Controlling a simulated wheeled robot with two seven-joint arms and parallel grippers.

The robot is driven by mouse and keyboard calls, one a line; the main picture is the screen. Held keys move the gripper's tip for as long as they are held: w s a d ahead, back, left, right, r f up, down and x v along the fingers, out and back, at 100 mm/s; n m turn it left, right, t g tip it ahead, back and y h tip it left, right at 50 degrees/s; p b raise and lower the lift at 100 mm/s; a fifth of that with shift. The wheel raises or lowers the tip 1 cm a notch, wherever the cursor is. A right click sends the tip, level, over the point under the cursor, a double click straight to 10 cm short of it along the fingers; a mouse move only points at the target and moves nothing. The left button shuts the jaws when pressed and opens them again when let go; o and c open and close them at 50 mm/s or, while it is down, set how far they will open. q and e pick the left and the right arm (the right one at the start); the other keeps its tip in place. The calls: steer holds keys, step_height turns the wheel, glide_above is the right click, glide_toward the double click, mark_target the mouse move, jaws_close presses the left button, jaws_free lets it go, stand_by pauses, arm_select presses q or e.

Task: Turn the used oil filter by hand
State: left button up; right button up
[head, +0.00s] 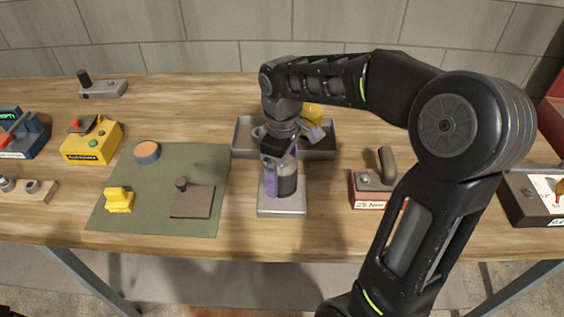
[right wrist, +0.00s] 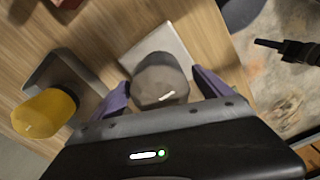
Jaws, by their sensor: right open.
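The used oil filter, a dark grey faceted canister (head: 287,184), stands upright on a pale metal block (head: 282,211) at the front middle of the table. In the right wrist view its grey top (right wrist: 160,80) shows, with the block (right wrist: 172,42) behind it. My right gripper (head: 280,178) points down over the filter. Its purple fingers (right wrist: 161,84) are open, one on each side of the filter, with narrow gaps seeming to remain. In the head view the fingers and wrist hide part of the filter. My left gripper is not visible in the head view.
A grey tray (head: 243,139) behind the filter holds a yellow cylinder (head: 313,112) and other parts. A red box with a handle (head: 369,190) stands to the right. A green mat (head: 150,212) with small parts lies to the left. Bare wood separates them.

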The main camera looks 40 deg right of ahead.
steer(key=c, duration=1.9)
steer(key=n+p, duration=0.1)
steer(key=n, duration=0.3)
steer(key=shift+r, duration=0.2)
steer(key=n+p, duration=0.1)
steer(key=n, duration=0.3)
steer(key=n+p, duration=0.2)
steer(key=n, duration=0.3)
steer(key=shift+r, duration=0.1)
steer(key=n+p, duration=0.1)
steer(key=n, duration=0.2)
steer(key=shift+f+n, duration=0.2)
steer(key=shift+n, duration=0.5)
